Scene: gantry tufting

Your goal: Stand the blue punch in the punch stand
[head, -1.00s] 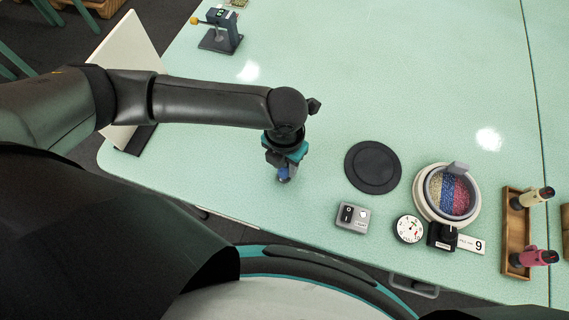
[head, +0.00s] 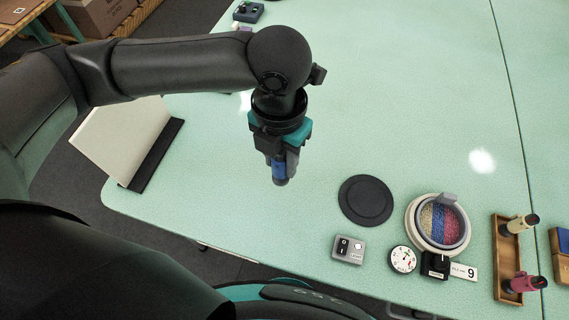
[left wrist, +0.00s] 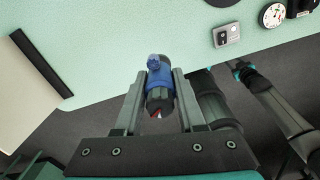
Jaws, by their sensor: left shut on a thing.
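The blue punch (head: 279,171) hangs roughly upright in my left gripper (head: 281,158), above the left part of the green table. In the left wrist view the blue punch (left wrist: 158,84) sits between the two fingers, which are shut on it. The wooden punch stand (head: 507,262) is at the right of the head view, well away from my left gripper. It holds a cream punch (head: 521,224) at its far end and a pink punch (head: 525,284) at its near end, with a gap between them. My right gripper does not show.
A white panel (head: 119,139) is at the left. The table's middle is clear.

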